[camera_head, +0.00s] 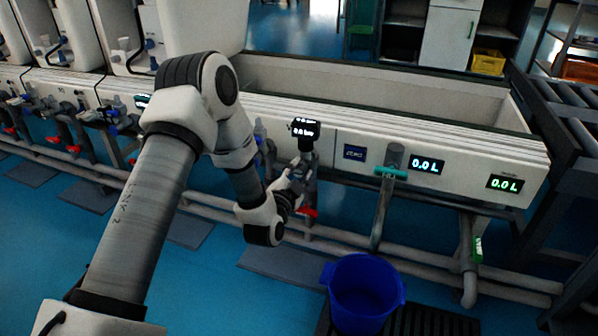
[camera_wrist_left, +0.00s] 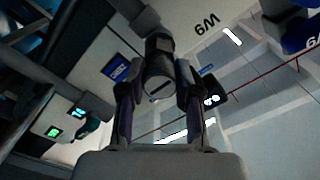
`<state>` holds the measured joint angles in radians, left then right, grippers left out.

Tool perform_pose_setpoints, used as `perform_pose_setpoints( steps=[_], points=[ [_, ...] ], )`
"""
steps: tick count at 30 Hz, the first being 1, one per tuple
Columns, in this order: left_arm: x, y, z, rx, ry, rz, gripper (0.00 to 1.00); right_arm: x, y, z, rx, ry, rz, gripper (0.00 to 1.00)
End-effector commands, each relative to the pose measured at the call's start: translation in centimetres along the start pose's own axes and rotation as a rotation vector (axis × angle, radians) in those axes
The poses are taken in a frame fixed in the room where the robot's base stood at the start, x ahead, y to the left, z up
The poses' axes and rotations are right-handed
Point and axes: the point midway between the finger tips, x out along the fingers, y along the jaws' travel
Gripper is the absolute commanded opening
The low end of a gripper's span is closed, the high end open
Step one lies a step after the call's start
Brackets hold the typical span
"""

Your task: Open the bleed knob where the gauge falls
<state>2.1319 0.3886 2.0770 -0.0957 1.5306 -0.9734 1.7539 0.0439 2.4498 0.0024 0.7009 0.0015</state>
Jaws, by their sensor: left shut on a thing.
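My left gripper (camera_head: 300,175) is at the front of the test line, just below a black digital gauge (camera_head: 305,129) that seems to read 0.0 bar. In the left wrist view, its two fingers (camera_wrist_left: 158,84) are closed on both sides of a dark grey round knob (camera_wrist_left: 158,52) with a slot-like mark on its face. The gripper and wrist largely hide the knob in the head view. A red handle (camera_head: 307,211) shows just below the gripper. My right gripper is in neither view.
A blue bucket (camera_head: 364,292) stands on the floor below a grey pipe with a teal handle (camera_head: 391,171). Pipes run along the front low down. More stations with valves (camera_head: 70,115) line the left.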

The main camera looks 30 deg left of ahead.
Motion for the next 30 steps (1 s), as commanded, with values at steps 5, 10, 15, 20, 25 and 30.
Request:
perform_pose_setpoints(
  steps=[5, 10, 15, 20, 25, 30],
  points=[
    [0.0, -0.1, -0.1, -0.048, 0.0, 0.001, 0.0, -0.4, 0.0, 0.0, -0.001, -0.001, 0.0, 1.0],
    [0.0, -0.1, -0.1, -0.142, 0.0, 0.001, 0.0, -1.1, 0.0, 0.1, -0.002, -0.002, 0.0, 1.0],
    [0.0, -0.2, -0.2, -0.279, 0.0, 0.001, 0.0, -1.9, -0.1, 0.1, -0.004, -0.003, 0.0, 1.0],
    [0.0, -0.1, -0.1, -0.429, -0.001, 0.002, 0.0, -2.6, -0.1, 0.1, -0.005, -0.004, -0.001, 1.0],
    [0.0, -0.1, -0.1, -0.591, -0.001, 0.002, 0.0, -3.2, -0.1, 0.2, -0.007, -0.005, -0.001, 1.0],
    [0.0, -0.1, -0.1, -0.752, 0.0, 0.001, 0.0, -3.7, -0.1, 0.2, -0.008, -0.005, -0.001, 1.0]
  ],
)
